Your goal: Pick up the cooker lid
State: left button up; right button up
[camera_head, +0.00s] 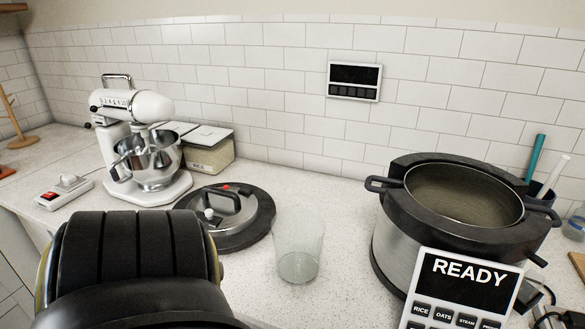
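The cooker lid (258,212) lies flat on the counter left of the middle. It is a dark round disc with a glossy top, a raised handle, a small red dot and a pale knob. A large black ribbed part, likely my own arm, fills the lower left and hides the counter there, close in front of the lid. The cooker (400,246) stands open at the right, with a metal body, black rim and side handles. Its front panel reads READY. No gripper fingers show in this view.
A clear cup (299,250) stands right of the lid, close to its edge. A white stand mixer (140,140) with a metal bowl and a container labelled RICE (207,153) stand behind and left. A wall panel (354,81) hangs above. Counter between cup and cooker is clear.

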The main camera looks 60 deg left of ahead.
aim_at(243, 213)
jog(key=z, duration=0.7)
jog(key=k, duration=1.2)
jog(key=u, duration=1.6)
jog(key=i, duration=0.35)
jog(key=z, duration=0.1)
